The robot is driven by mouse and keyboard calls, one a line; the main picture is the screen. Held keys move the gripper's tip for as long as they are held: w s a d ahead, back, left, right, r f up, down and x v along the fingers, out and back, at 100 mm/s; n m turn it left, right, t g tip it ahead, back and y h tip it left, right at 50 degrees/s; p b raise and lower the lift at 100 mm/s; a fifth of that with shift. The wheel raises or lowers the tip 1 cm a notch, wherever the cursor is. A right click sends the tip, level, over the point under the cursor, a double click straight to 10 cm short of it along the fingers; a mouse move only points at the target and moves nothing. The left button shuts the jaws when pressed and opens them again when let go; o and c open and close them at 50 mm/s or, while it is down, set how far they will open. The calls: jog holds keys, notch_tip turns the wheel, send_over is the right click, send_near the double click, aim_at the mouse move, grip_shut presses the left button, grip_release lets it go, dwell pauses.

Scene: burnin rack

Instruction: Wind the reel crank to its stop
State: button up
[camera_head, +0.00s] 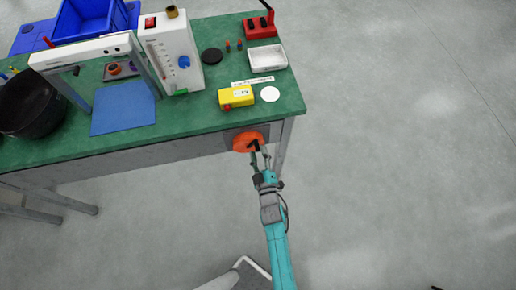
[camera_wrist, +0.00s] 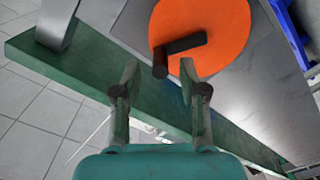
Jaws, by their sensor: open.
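The orange reel (camera_head: 243,142) is mounted on the front side of the green bench, near its right corner. In the wrist view the reel (camera_wrist: 228,30) shows as a large orange disc with a dark crank (camera_wrist: 178,48) on it. The crank has an arm and a knob at its lower left end. My gripper (camera_head: 260,158) is right in front of the reel. In the wrist view my gripper (camera_wrist: 160,78) has its fingers apart, with the crank knob just beyond the gap between the fingertips. I cannot tell whether a finger touches it.
The green bench top (camera_head: 205,112) carries a yellow box (camera_head: 236,97), a white tray (camera_head: 268,60), a white instrument (camera_head: 172,50), a blue mat (camera_head: 124,108) and a black bowl (camera_head: 28,105). The bench's right leg stands near my gripper. The floor (camera_head: 410,150) to the right is clear.

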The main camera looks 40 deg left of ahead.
aim_at(262, 142)
jog(key=shift+x, duration=1.15)
grip_shut()
jog(key=shift+d+f, duration=0.1)
jog(key=m, duration=0.3)
jog(key=shift+w+d+f, duration=0.3)
jog(key=shift+w+f, duration=0.05)
jog(key=shift+w, duration=0.05)
jog(key=m, duration=0.1)
jog(key=f+m, duration=0.1)
jog(key=shift+w+d+m, duration=0.25)
jog(key=shift+w+m, duration=0.05)
jog(key=shift+m, duration=0.1)
jog(key=m, duration=0.1)
jog(key=f+m, duration=0.1)
jog(key=m, duration=0.1)
jog(key=shift+w+d+f, duration=0.15)
jog(key=shift+w+d, duration=0.05)
jog(key=shift+f+m, duration=0.3)
jog(key=shift+m, duration=0.5)
jog(key=shift+f+m, duration=0.3)
jog(key=shift+m, duration=0.5)
